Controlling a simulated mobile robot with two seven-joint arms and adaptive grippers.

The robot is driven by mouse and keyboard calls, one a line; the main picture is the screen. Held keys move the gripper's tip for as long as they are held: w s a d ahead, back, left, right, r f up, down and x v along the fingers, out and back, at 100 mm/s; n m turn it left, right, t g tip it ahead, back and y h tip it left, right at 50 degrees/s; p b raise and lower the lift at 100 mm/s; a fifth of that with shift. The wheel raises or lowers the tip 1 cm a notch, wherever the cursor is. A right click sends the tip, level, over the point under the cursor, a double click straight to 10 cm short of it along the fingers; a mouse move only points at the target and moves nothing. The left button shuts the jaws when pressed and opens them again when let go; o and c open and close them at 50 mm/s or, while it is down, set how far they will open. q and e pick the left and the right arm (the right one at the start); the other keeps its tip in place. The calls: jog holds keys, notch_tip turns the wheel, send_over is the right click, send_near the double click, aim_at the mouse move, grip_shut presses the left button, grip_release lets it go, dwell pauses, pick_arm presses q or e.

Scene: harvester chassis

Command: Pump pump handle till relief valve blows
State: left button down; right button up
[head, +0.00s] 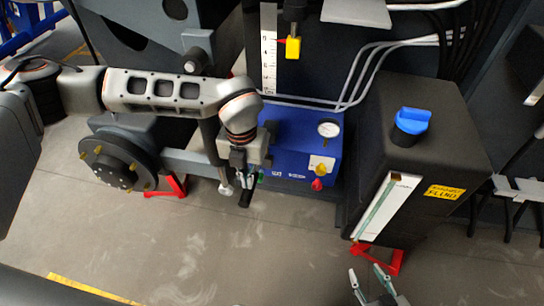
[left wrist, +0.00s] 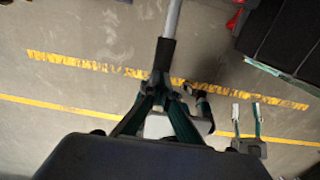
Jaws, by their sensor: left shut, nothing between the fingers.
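The blue pump unit (head: 292,128) stands at the centre of the head view, with a round white gauge (head: 328,128) on top. The gauge needle is too small to read. A yellow knob (head: 320,168) and a red knob (head: 317,184) are on its front; I cannot tell which is the relief valve. My left gripper (head: 246,184) is shut at the unit's left front. In the left wrist view, the pump handle's black grip (left wrist: 165,54) on a grey rod lies by the left fingertips (left wrist: 160,84); contact is unclear. My right gripper (head: 371,286) is open and empty.
A black tank (head: 440,130) with a blue cap (head: 411,122) stands on the right, with a red foot (head: 380,258). The front floor (head: 240,255) is clear.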

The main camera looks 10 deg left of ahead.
jog(key=shift+w, duration=0.1)
jog(key=shift+s, duration=0.2)
jog(key=shift+s+f, duration=0.2)
jog(key=shift+s, duration=0.1)
dwell(0.3)
jog(key=shift+w+r, duration=0.1)
jog(key=shift+w, duration=0.05)
